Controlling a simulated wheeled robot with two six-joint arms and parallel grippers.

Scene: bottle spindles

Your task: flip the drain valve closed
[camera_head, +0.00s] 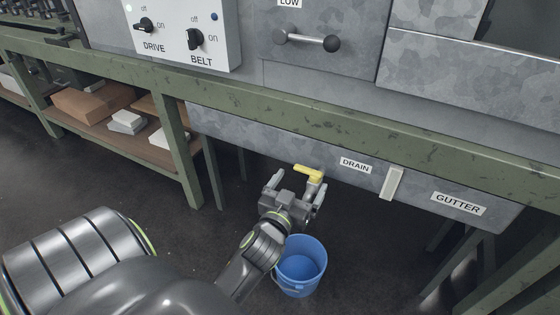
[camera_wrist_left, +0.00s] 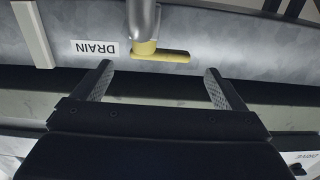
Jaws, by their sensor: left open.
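The drain valve has a yellow lever (camera_head: 307,174) on a grey metal spout that hangs below the panel, left of the DRAIN label (camera_head: 355,165). In the left wrist view the lever (camera_wrist_left: 165,56) lies crosswise to the grey pipe (camera_wrist_left: 143,20), reaching right from it. My left gripper (camera_head: 297,186) is open and empty just in front of the valve. In the left wrist view its two fingers (camera_wrist_left: 158,74) are spread on either side of the lever, and the lever lies just past their tips. Contact does not show. My right gripper is out of view.
A blue bucket (camera_head: 301,266) stands on the floor below the valve. A white strip (camera_head: 391,183) and a GUTTER label (camera_head: 459,203) are on the panel to the right. The green bench rail (camera_head: 330,126) runs above. Cardboard boxes (camera_head: 93,102) lie on the lower shelf at left.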

